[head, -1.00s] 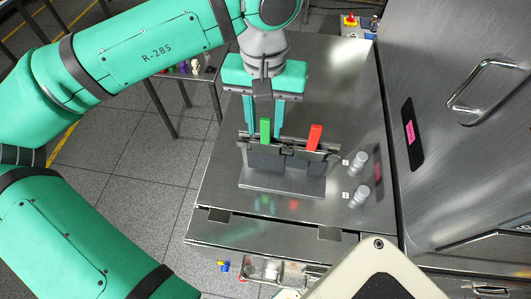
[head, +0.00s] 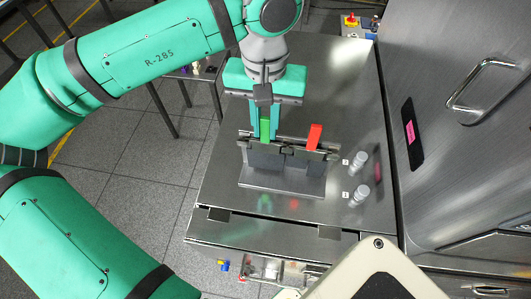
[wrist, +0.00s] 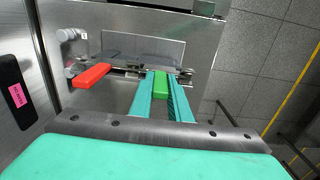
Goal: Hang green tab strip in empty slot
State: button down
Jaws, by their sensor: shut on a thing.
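The green tab strip (head: 265,127) stands upright at the left part of the metal rack (head: 283,187) on the steel table. My gripper (head: 263,136) points down over it, with its two teal fingers shut on the green tab. The wrist view shows the green tab (wrist: 161,85) between the fingertips (wrist: 160,84). A red tab strip (head: 314,136) hangs at the right part of the rack and also shows in the wrist view (wrist: 93,75). The strips' lower parts are dark panels at the rack. I cannot tell whether the green strip still rests on it.
A large steel cabinet (head: 460,110) with a handle closes off the right side. The steel table (head: 335,90) is clear behind the rack.

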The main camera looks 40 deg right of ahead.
jog(key=shift+r, duration=1.05)
jog(key=shift+s+a, duration=0.85)
jog(key=shift+a, duration=0.15)
dwell(0.5)
jog(key=shift+r, duration=0.1)
notch_tip(320, 180, up, 15)
dwell(2.1)
jog(key=shift+s+d, duration=0.1)
jog(key=shift+w, duration=0.2)
dwell(0.7)
jog(key=shift+s, duration=0.1)
